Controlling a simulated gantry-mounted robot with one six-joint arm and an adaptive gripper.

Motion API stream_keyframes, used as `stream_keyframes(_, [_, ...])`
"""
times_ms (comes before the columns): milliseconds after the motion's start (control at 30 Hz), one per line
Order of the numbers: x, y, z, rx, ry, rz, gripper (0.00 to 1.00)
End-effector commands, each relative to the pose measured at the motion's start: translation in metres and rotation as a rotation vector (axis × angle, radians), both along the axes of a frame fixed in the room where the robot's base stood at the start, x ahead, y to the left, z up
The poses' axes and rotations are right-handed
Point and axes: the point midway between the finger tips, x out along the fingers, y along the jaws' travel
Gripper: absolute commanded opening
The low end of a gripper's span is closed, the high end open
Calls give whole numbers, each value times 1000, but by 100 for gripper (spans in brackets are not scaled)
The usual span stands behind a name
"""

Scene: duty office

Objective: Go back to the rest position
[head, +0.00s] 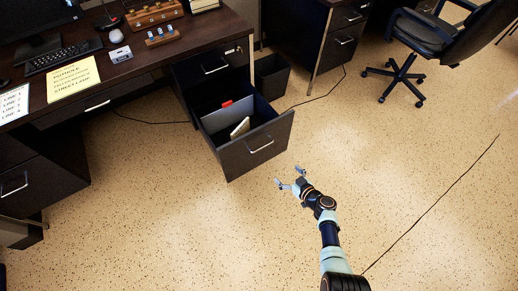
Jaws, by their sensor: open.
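My gripper (290,178) is open and empty over the speckled floor. In the picture it is just below and right of an open desk drawer (235,166), apart from its handle (261,146). The drawer is pulled well out. Inside it are a grey divider (216,120), a small red item (227,104) and a pale flat item (240,128) leaning on its side. My arm reaches up from the bottom edge of the view.
A black bin (271,76) stands behind the drawer. An office chair (440,45) is at upper right. The floor (420,170) on the right is mostly clear, with a thin cable.

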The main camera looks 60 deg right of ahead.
Motion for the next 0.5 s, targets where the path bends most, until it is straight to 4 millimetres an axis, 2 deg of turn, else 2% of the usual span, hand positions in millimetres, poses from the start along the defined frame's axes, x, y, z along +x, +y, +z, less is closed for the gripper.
stream_keyframes(167, [-1, 0, 0, 0, 0, 0, 100])
stream_keyframes(267, [-7, 4, 5, 1, -1, -2, 100])
stream_keyframes(500, [-51, 25, 28, 1, -1, -5, 100])
